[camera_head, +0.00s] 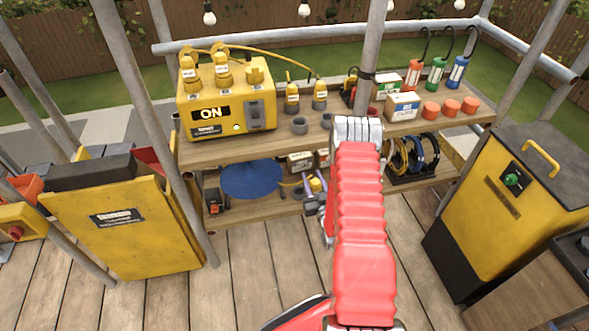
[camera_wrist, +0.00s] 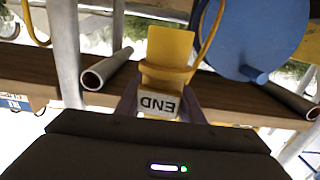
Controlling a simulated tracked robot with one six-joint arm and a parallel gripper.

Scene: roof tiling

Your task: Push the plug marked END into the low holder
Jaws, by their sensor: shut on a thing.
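My gripper (camera_head: 314,190) is in front of the lower shelf, left of my red arm. In the wrist view its fingers (camera_wrist: 160,98) are shut on a yellow plug with a white label reading END (camera_wrist: 158,104). The label appears upside down there. The plug also shows small in the head view (camera_head: 316,184), partly hidden by the fingers. I cannot clearly pick out the low holder in either view. My arm hides part of the shelves.
A blue disc (camera_head: 252,180) lies on the lower shelf, left of my gripper. The yellow ON box (camera_head: 226,97) with plugs and cables stands on the upper shelf (camera_head: 345,135). Grey rings (camera_head: 298,125) sit beside it. A yellow cabinet (camera_head: 510,210) stands at right. Scaffold poles flank the shelves.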

